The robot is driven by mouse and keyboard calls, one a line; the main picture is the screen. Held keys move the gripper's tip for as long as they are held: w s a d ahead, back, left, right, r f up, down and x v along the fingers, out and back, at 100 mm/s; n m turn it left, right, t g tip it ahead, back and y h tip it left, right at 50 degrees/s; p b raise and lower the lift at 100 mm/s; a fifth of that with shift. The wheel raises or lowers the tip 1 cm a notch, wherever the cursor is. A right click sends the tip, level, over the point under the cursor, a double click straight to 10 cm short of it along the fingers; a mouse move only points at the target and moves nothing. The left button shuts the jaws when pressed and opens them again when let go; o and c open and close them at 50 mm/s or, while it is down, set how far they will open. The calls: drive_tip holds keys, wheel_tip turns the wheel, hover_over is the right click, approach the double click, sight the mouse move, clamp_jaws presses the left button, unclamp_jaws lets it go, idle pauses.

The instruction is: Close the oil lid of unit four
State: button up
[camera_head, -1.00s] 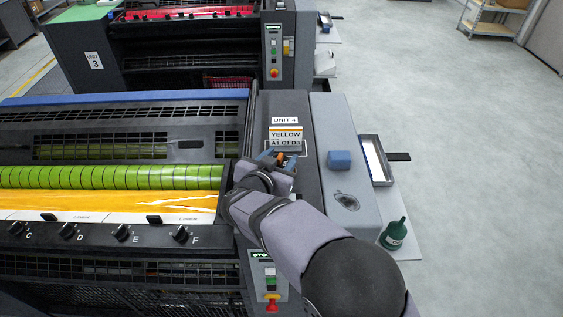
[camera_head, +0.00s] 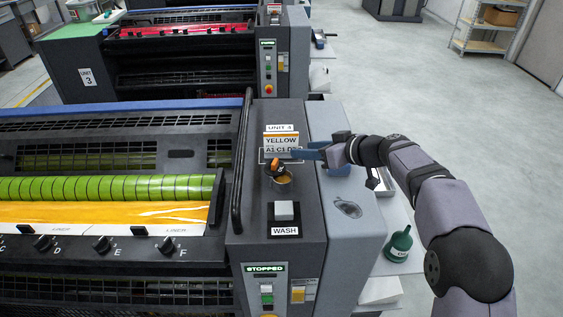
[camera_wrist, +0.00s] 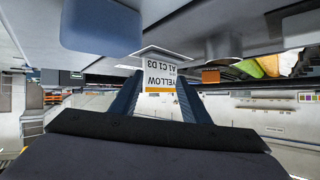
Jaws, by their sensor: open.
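Unit four's oil cup (camera_head: 283,179) is on the dark top of the side housing, below the yellow label card. Its opening shows amber inside. The dark lid with an orange tab (camera_head: 274,163) stands raised at the cup's back left, so it looks open. My gripper (camera_head: 296,155) is just right of and behind the cup, pointing left, apart from the lid. In the wrist view its two blue fingers (camera_wrist: 158,82) are spread with nothing between them; the card lies beyond. An orange patch (camera_wrist: 210,76), probably the tab, shows to their right.
The yellow label card (camera_head: 281,142) stands close behind the fingers. A blue block (camera_wrist: 100,25) is near my gripper. The square WASH button (camera_head: 284,211) is in front of the cup. A black rail (camera_head: 240,165) runs along the left. A green bottle (camera_head: 399,245) stands at the right.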

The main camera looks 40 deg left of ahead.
sight(277, 162)
drive_tip(key=s+d+r+n+g, duration=0.1)
drive_tip(key=n+g, duration=0.1)
drive_tip(key=s+d+n+g, duration=0.1)
drive_tip(key=s+n+g, duration=0.1)
drive_tip(key=s+d+r+n+g, duration=0.1)
drive_tip(key=s+n, duration=0.1)
drive_tip(key=shift+s+d+r+n+g, duration=0.25)
drive_tip(key=shift+d+r+n+g, duration=0.1)
drive_tip(key=shift+d+n+g, duration=0.05)
drive_tip(key=shift+s+a+f+p, duration=0.15)
drive_tip(key=shift+s+a+p, duration=0.2)
drive_tip(key=shift+a, duration=0.3)
drive_tip(key=shift+p+x, duration=1.45)
drive_tip(key=shift+x, duration=1.5)
drive_tip(key=shift+w+f, duration=0.1)
drive_tip(key=shift+w, duration=0.05)
drive_tip(key=c, duration=1.1)
